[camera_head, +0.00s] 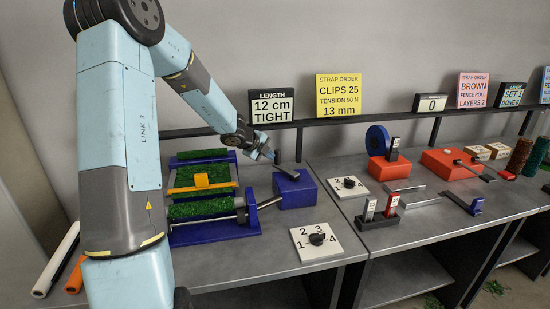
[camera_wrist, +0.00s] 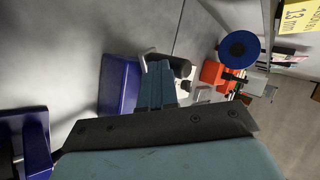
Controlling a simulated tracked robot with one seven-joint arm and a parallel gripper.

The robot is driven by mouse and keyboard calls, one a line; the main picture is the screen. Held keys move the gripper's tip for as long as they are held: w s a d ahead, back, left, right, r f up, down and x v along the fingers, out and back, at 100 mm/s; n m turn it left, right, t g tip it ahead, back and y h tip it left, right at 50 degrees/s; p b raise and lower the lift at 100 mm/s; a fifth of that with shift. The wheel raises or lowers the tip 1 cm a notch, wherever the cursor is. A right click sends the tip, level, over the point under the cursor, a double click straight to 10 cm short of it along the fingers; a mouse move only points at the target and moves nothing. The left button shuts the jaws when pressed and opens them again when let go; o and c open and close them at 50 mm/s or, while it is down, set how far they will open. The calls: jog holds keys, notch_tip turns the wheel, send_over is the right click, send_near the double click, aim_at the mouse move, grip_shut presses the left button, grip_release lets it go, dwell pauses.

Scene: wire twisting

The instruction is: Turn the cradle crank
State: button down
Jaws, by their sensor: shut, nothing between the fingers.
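The cradle (camera_head: 212,231) is a blue frame on the left bench, holding green turf-like strips, a yellow bar and an orange piece. The crank (camera_head: 268,202) is a thin grey rod at its right side, running towards a blue block (camera_head: 295,190). My gripper (camera_head: 278,157) is above the right side of the cradle, near the block. In the wrist view my gripper (camera_wrist: 157,68) has its blue fingers together and empty. The block (camera_wrist: 120,85) is to their left there, and part of the cradle (camera_wrist: 35,125) is at the lower left. No contact with the crank is visible.
A numbered dial card (camera_head: 316,241) lies in front of the block; another dial card (camera_head: 347,187) is on the right bench. A blue roll (camera_head: 377,139), an orange box (camera_head: 390,169) and small holders stand farther right. Signs line the back rail.

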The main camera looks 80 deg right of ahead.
jog(key=shift+w, duration=0.15)
jog(key=w+a+r, duration=0.6)
jog(key=w+a, duration=0.1)
jog(key=w, duration=0.1)
jog(key=shift+w+a+r, duration=0.15)
jog(key=shift+a+r, duration=0.05)
jog(key=shift+r, duration=0.2)
dwell(0.3)
